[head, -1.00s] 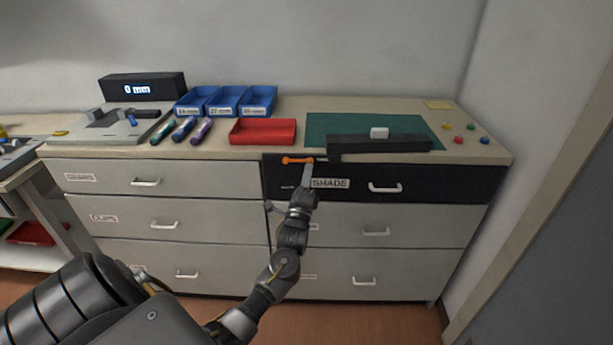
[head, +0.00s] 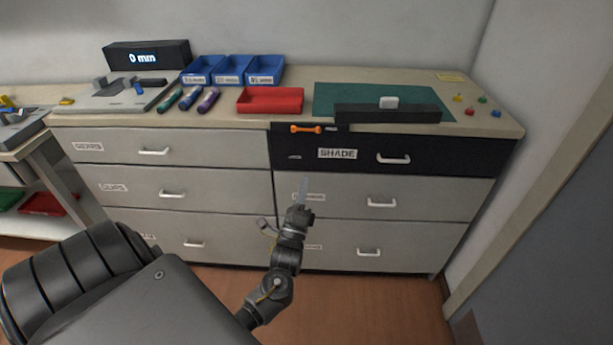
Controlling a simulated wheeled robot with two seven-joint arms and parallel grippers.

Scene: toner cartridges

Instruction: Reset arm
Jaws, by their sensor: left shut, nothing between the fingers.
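My left gripper (head: 305,183) is shut and empty. It points up in front of the grey drawer below the black drawer. The black drawer (head: 440,158) carries a SHADE label (head: 337,154), a white handle (head: 393,159) and an orange latch (head: 306,129) near its top left. The gripper is below the latch and apart from it in the picture. My left arm comes in from the lower left. My right gripper does not show.
The bench top holds blue bins (head: 229,72), a red tray (head: 270,101), a green mat (head: 330,92) and a black bar (head: 388,114) with a white block (head: 389,102). Several coloured pegs lie at the right. Open floor (head: 350,300) lies in front of the drawers.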

